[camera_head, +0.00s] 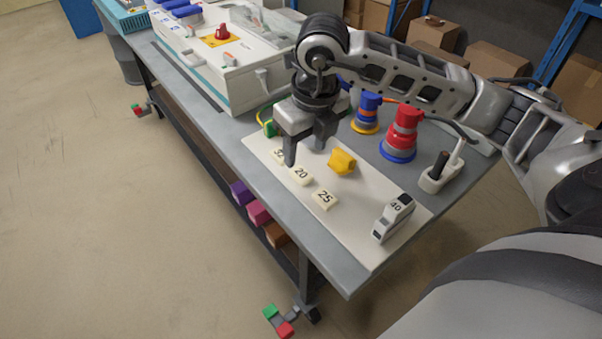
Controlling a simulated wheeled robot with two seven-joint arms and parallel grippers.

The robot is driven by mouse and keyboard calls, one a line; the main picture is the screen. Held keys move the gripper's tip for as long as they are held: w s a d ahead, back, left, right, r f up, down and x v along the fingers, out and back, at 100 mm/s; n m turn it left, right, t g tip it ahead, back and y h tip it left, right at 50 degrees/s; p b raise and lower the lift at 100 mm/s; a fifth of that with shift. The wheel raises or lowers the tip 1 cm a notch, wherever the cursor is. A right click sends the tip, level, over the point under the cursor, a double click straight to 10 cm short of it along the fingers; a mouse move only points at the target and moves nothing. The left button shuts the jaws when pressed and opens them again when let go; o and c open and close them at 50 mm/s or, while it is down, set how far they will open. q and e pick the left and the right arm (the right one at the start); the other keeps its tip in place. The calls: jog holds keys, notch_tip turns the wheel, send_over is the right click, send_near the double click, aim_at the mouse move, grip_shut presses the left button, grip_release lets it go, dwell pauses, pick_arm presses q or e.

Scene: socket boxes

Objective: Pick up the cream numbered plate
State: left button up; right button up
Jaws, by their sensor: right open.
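Three small cream numbered plates lie in a row on the white board (353,246). One plate reads 20 (300,176), one reads 25 (324,199), and a third (279,155), at the far end, is partly hidden by my gripper and its number is hard to read. My right gripper (305,155) points down over the far part of the row, its jaws apart and nothing seen between them. The fingertips are close to the far plate and the 20 plate; I cannot tell whether they touch. My left gripper is not in view.
A yellow block (342,162) lies just right of the gripper. A grey-white module marked 40 (393,217), a red and blue connector (402,136), a blue and orange connector (367,113) and a white holder (441,176) stand further right. A large white box (238,75) stands behind.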

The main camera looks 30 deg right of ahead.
aim_at(301, 173)
jog(key=shift+w+f+p, duration=0.2)
jog(key=shift+w+f, duration=0.05)
jog(key=shift+f, duration=1.3)
jog(key=shift+w+f+p, duration=0.15)
jog(key=shift+w+f, duration=0.05)
jog(key=shift+f, duration=1.3)
jog(key=c, duration=1.1)
